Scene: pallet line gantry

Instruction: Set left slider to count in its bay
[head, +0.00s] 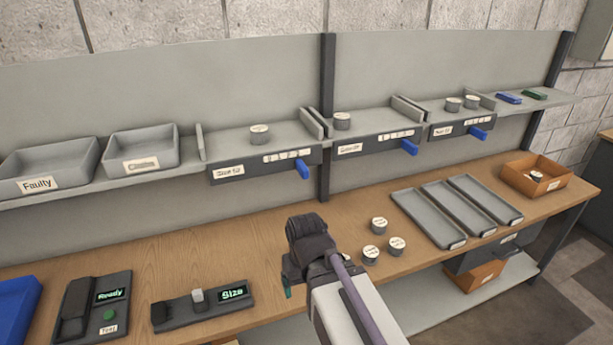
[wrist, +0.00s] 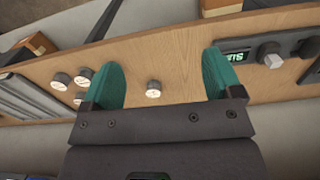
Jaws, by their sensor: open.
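The left bay (head: 230,146) is on the shelf and holds one round, labelled can (head: 260,135). Its front panel (head: 262,163) has a name label and a number strip too small to read surely. The left slider's blue tab (head: 303,168) hangs at the right end of that strip. My gripper (head: 288,291) is over the workbench, below and in front of the left bay, well apart from the slider. In the wrist view my gripper (wrist: 162,72) has its two green fingers spread. A can on the bench (wrist: 153,89) shows between them, beyond the fingertips.
The middle bay (head: 375,122) holds one can and the right bay (head: 462,112) two, each with a blue tab. Several cans (head: 379,224) stand on the workbench (head: 185,245) beside grey trays (head: 427,218). A Size device (head: 203,304) stands at front left.

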